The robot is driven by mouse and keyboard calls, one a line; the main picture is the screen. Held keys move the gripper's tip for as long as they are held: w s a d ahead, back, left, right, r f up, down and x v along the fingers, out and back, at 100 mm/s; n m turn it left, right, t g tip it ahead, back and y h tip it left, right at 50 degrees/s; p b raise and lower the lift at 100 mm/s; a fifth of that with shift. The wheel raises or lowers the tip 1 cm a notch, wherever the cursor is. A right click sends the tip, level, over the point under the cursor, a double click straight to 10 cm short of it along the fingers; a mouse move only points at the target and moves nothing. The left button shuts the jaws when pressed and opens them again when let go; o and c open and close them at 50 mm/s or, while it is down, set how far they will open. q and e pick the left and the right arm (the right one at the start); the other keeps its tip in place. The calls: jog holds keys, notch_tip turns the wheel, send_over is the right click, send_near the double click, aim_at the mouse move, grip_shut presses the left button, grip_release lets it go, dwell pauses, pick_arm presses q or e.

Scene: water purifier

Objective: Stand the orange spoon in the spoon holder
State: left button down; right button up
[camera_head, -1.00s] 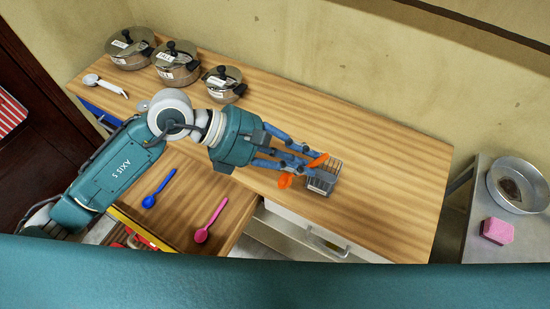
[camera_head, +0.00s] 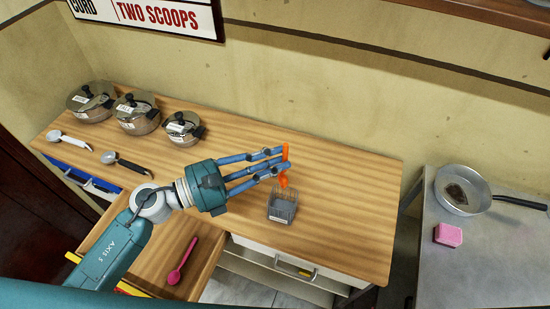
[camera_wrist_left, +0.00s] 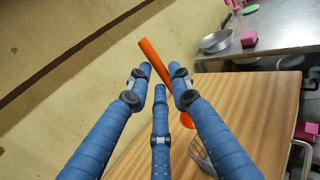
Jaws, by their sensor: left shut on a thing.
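The orange spoon (camera_head: 284,181) is held upright at the fingertips of my left gripper (camera_head: 283,163), its handle up and its bowl down. My left gripper is shut on it. In the left wrist view the spoon (camera_wrist_left: 152,58) stands between the blue fingers, with part of its bowl showing low behind them. The spoon holder (camera_head: 282,206), a grey wire basket, stands on the wooden counter (camera_head: 340,190) just below the spoon's bowl. It looks empty. Its edge also shows in the wrist view (camera_wrist_left: 201,157). I cannot tell the exact height gap. My right gripper is not seen.
Several items line the counter's back left: three lidded pots (camera_head: 137,113), a white scoop (camera_head: 67,139) and a black-handled scoop (camera_head: 125,163). An open drawer holds a pink spoon (camera_head: 182,261). A pan (camera_head: 462,190) and pink sponge (camera_head: 447,235) are on the metal table. The counter's right is clear.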

pick_arm(q)
jog(key=b, duration=0.3)
send_over(280, 183)
jog(key=a, duration=0.1)
jog(key=shift+f, duration=2.25)
jog(key=f+b, duration=0.3)
jog(key=b, duration=0.1)
jog(key=f+b, duration=0.1)
jog(key=f, duration=0.1)
jog(key=shift+s+a+f+b, duration=0.2)
jog(key=shift+s+f+b, duration=0.1)
jog(key=shift+s+b, duration=0.1)
jog(key=shift+w+f+b, duration=0.1)
jog(key=shift+f+b, duration=0.35)
jog(key=c, duration=1.5)
grip_release()
jog(key=v, duration=1.2)
